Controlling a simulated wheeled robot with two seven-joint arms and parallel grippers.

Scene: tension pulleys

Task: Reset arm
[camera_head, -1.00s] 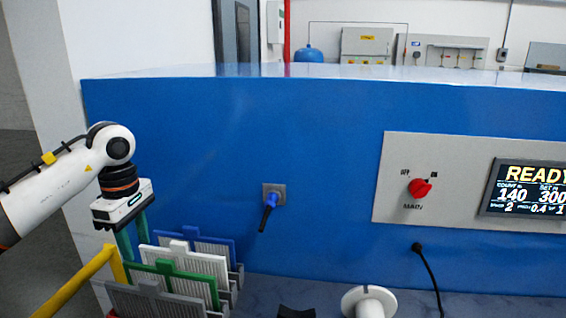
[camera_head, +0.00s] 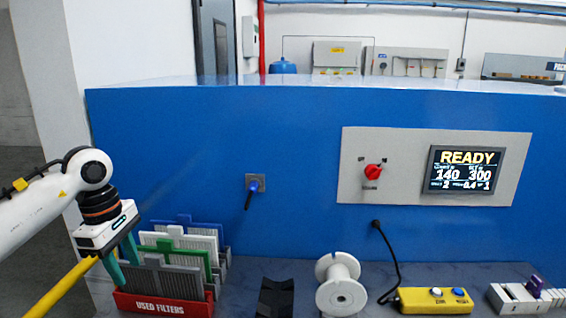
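My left arm comes in from the left, and its gripper (camera_head: 122,259) points down at the left end of the bench. Its two teal fingers stand apart with nothing seen between them. The fingertips are close beside the left side of the red "USED FILTERS" rack (camera_head: 160,306); I cannot tell whether they touch it. A yellow bar (camera_head: 62,287) passes in front of the gripper's lower part. My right gripper is not in view.
The rack holds several comb-like filters, including a green one (camera_head: 175,250). To its right are a black block (camera_head: 276,298), a white spool (camera_head: 341,291), and a yellow button box (camera_head: 434,300). The blue machine (camera_head: 300,150) stands behind; its screen (camera_head: 465,170) reads READY.

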